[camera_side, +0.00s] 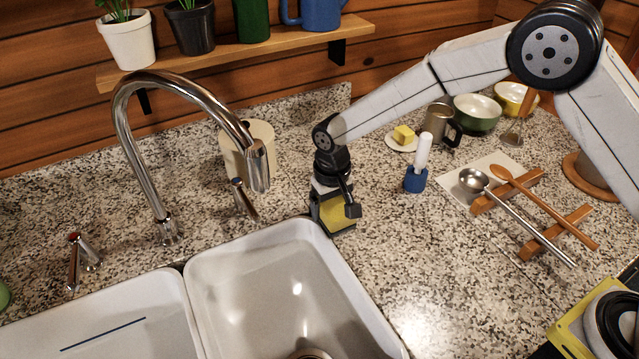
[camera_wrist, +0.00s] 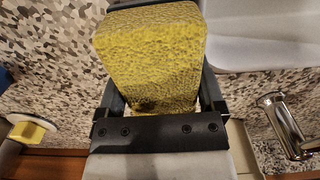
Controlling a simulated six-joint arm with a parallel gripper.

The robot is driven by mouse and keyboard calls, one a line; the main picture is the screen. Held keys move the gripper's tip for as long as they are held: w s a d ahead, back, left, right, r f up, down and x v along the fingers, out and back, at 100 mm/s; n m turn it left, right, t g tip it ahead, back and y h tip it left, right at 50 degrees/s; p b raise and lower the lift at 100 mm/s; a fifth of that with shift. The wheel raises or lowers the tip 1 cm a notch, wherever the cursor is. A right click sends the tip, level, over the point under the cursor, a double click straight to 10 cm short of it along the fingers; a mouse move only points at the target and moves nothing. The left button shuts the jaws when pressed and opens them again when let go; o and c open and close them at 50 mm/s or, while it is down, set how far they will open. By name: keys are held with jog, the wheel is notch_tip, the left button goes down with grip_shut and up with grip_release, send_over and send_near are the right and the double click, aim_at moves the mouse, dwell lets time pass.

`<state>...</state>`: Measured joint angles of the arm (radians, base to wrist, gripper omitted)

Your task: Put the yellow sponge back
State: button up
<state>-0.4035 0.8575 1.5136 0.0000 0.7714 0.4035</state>
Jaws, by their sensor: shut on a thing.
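The yellow sponge (camera_side: 336,214) is between the fingers of my gripper (camera_side: 334,200), just behind the sink's back right corner. In the wrist view the sponge (camera_wrist: 150,55) is a thick, rough-textured block, with a dark finger of my gripper (camera_wrist: 160,80) on each side. My gripper is shut on it and points down at the counter. Dark edges show around the sponge's lower part in the side view and at its far end in the wrist view. I cannot tell whether these belong to a holder or whether the sponge touches the counter.
The white double sink (camera_side: 250,262) is in front, with the chrome faucet (camera_side: 150,170) to the left. A cream container (camera_side: 236,150) stands behind. A blue-based white-handled brush (camera_side: 416,178), a small plate with a yellow block (camera_side: 403,134) and spoons on wooden rests (camera_side: 510,200) are right.

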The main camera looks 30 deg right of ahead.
jog(key=shift+f, duration=0.1)
jog(key=o, duration=0.9)
notch_tip(320, 180, up, 12)
jog(key=shift+r, duration=0.1)
dwell(0.4)
dwell(0.5)
